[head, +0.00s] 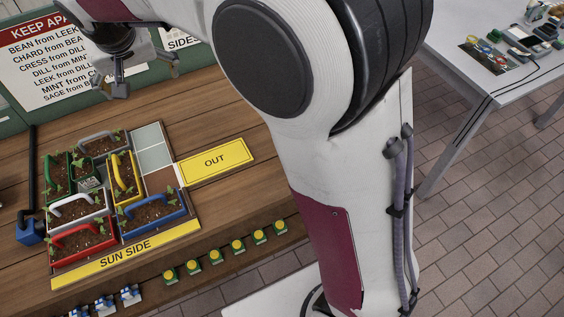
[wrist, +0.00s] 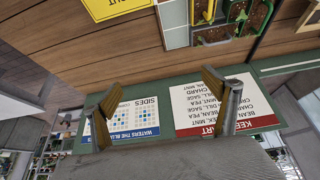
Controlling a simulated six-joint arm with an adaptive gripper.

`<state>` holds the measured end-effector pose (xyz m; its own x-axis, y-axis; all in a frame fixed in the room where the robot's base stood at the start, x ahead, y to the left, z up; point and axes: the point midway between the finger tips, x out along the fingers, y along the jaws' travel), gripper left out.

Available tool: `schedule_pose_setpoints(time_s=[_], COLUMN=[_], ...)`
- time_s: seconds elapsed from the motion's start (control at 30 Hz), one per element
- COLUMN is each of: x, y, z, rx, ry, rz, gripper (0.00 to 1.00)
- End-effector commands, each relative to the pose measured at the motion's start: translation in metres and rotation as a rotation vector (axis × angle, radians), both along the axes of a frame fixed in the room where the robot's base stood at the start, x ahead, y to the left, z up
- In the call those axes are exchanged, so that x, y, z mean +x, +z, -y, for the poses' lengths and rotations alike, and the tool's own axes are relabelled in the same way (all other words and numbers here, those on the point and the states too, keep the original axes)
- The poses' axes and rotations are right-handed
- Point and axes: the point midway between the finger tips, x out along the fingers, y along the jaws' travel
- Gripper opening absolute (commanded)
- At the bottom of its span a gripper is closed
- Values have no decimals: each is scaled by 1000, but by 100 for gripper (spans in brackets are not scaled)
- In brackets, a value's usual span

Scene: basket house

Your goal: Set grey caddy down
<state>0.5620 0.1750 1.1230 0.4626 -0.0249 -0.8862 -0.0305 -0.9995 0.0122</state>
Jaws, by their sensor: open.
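The grey caddy (head: 99,136), with a grey arched handle and seedlings in soil, stands upright in the back row of the sun-side tray (head: 190,231). It touches or nearly touches its neighbours. Its grey end also shows at the top of the wrist view (wrist: 213,42). My gripper (head: 136,78) is open and empty, raised behind the grey caddy, near the signs at the bench's back. In the wrist view my gripper (wrist: 160,92) has its fingers spread wide with nothing between them.
Green (head: 57,178), yellow (head: 126,182), white (head: 78,205), blue (head: 153,215) and red (head: 82,243) caddies crowd the tray. Pale cells (head: 151,137) right of the grey caddy are empty. A yellow OUT plate (head: 214,162) lies clear. The KEEP APART sign (head: 50,58) stands behind.

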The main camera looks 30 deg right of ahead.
Motion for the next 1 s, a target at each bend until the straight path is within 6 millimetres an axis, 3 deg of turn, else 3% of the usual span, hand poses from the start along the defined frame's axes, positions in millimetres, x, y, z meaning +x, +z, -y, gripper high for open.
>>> schedule_pose_setpoints(time_s=[0.2,0.5,1.0], x=[-40,-99,-206], y=[21,37,34], z=[43,91,147], rx=[2,4,9], ry=[-4,0,9], rz=[-3,-7,-5], gripper=[86,86,86])
